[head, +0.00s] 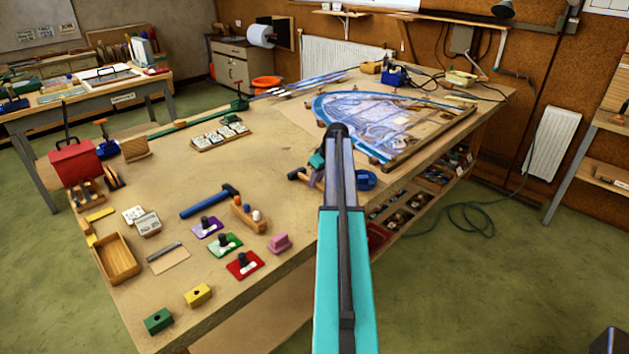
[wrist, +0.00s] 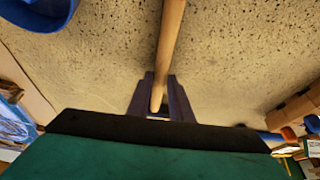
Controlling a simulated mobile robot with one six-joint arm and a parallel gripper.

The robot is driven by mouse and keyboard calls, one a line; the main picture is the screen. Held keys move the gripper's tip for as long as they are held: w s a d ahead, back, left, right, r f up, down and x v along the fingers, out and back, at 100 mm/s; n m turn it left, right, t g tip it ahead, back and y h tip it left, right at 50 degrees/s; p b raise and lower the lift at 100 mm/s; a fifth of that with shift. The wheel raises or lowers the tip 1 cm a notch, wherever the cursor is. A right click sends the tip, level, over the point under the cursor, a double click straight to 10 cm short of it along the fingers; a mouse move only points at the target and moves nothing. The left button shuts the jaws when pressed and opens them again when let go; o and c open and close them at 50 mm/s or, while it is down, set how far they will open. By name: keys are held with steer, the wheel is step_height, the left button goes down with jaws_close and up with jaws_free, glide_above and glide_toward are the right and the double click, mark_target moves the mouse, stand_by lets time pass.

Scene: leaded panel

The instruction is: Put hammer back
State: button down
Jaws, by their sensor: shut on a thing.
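My gripper (wrist: 160,108) is shut on a slim wooden handle (wrist: 168,45), which I take to be the hammer's. The handle runs up between the fingers to the top edge of the wrist view, over the speckled bench top. The hammer's head is out of the wrist view. In the head view my gripper (head: 318,172) is low over the bench's right part, mostly hidden behind my teal arm. I cannot tell whether the hammer touches the bench.
A blue round dish (head: 365,180) lies right of my gripper. A leaded panel (head: 365,120) lies behind it. A blue-handled tool (head: 205,203), coloured blocks and an open wooden box (head: 116,259) are on the workbench (head: 175,180) at left. Bare bench lies between these and my gripper.

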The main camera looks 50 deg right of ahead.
steer(key=c, duration=1.5)
jaws_free()
steer(key=shift+b+v, duration=1.9)
steer(key=shift+v, duration=5.05)
